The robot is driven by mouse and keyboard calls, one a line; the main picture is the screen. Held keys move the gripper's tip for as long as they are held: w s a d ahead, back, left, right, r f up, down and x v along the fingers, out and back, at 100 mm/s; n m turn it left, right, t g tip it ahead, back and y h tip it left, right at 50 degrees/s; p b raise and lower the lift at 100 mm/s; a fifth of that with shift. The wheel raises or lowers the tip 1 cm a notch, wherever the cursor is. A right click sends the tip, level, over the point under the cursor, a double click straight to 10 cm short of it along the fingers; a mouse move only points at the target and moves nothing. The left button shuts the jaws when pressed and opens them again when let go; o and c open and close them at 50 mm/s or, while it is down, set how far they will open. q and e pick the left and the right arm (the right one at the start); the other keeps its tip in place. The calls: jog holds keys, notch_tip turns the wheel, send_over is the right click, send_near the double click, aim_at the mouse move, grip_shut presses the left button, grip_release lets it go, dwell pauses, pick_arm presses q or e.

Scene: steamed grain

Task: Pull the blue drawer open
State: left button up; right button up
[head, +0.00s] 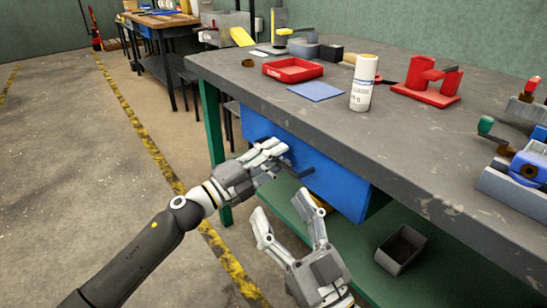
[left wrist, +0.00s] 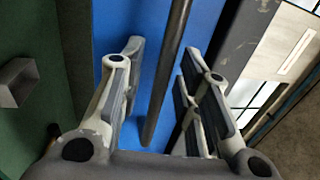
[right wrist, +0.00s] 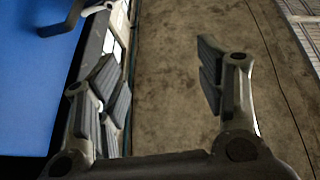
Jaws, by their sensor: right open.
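The blue drawer (head: 330,180) sits under the grey workbench top. Its dark bar handle (left wrist: 168,75) runs between the two spread fingers of my left gripper (left wrist: 162,68) in the left wrist view, and I see no finger closed on it. In the head view my left gripper (head: 274,154) is at the drawer front, hiding part of the handle. My right gripper (head: 288,213) is open and empty, lower and nearer than the drawer. In the right wrist view the blue front (right wrist: 35,75) lies left of its open fingers (right wrist: 165,85).
On the workbench (head: 420,165) are a red tray (head: 293,70), a blue sheet (head: 316,91), a white bottle (head: 362,84) and a red fixture (head: 425,85). A grey open bin (head: 400,250) stands on the green lower shelf (head: 345,240). The floor to the left is clear.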

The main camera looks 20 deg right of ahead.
pick_arm(q)
jog(key=shift+c, duration=0.5)
grip_shut()
jog(key=shift+a, duration=0.1)
